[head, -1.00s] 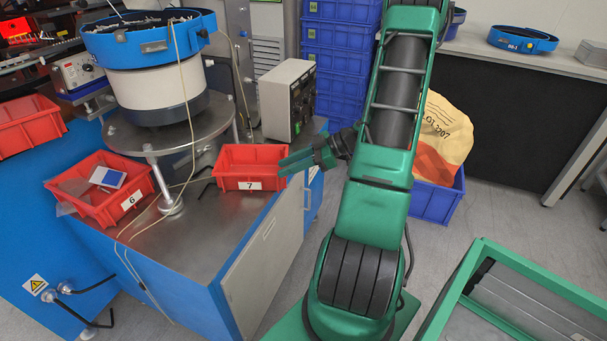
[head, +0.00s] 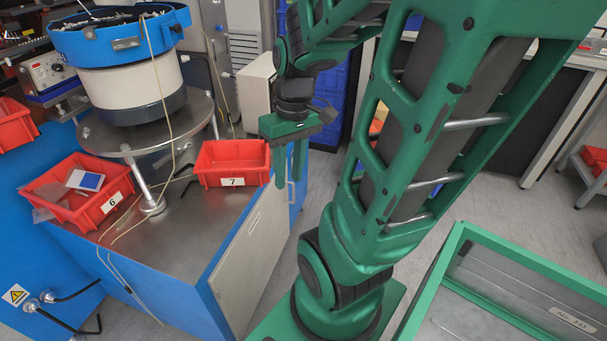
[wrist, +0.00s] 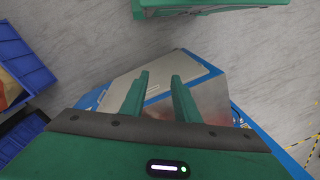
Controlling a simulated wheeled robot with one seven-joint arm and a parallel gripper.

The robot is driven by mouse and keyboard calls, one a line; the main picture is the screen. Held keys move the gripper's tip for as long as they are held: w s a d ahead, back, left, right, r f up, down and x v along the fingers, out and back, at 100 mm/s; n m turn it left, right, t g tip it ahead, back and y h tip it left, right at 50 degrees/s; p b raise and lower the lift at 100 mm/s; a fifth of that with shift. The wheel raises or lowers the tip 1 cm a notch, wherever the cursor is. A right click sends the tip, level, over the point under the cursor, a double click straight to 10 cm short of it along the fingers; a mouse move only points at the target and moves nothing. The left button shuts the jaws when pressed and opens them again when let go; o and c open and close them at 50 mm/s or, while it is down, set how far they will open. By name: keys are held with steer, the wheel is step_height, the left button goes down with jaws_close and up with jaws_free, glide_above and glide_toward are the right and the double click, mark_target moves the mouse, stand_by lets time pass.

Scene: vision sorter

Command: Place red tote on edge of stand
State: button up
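A red tote marked 7 (head: 231,182) sits upright on the metal top of the blue stand (head: 178,243), at its far right edge. Another red tote, marked 6 (head: 108,207), sits at the left of the same top with a blue-and-white item and clear pieces in it. My gripper (head: 289,180) hangs just right of tote 7, fingers pointing down, apart from it in the picture. In the wrist view my gripper (wrist: 160,76) is open and empty, with the stand (wrist: 208,98) beyond and below its fingers. I cannot make out a tote there.
A bowl feeder (head: 130,70) on a round metal plate stands behind the totes, with a thin cable hanging across the stand. A grey box (head: 257,95) stands behind my gripper. A green-framed bin (head: 520,262) is at the lower right. Grey floor lies between.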

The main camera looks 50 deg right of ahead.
steer(key=s+r+m+h, duration=0.1)
steer(key=s+r+m, duration=0.1)
steer(key=s+m, duration=0.2)
steer(key=shift+s+a+r, duration=0.25)
steer(key=shift+s+r, duration=0.05)
steer(key=shift+s, duration=0.55)
steer(key=shift+w+f, duration=0.25)
steer(key=shift+w, duration=0.35)
stand_by(0.9)
